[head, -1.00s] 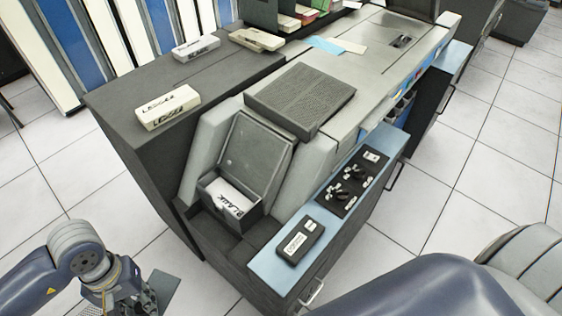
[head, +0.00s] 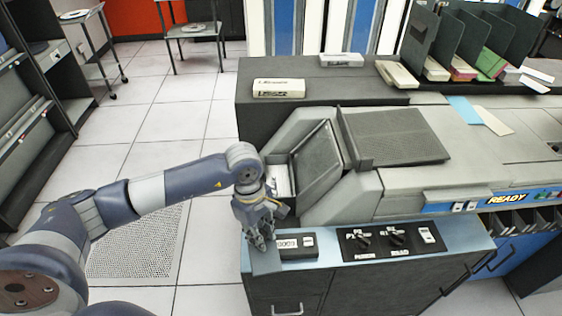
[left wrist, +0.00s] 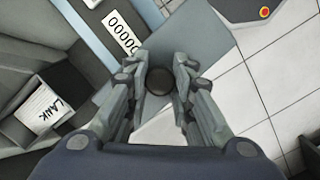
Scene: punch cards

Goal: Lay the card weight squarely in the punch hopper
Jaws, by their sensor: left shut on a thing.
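My left gripper (head: 260,246) is shut on the card weight, a flat grey plate (head: 266,263) with a dark round knob. In the left wrist view the fingers close around the knob (left wrist: 159,81), and the plate (left wrist: 207,40) spreads out beneath them. The plate hangs at the left end of the blue console ledge, beside the counter; I cannot tell the gap. The punch hopper (head: 279,176) is behind the gripper, partly hidden by my arm. In the left wrist view, white cards marked "BLANK" (left wrist: 48,112) lie in the hopper at the left. My right gripper is out of view.
The counter box (head: 298,246) and a switch panel (head: 391,241) sit on the ledge. The slanted hopper back plate (head: 318,165) rises right of the hopper. White card boxes (head: 279,88) stand on the dark top behind. Open floor lies to the left.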

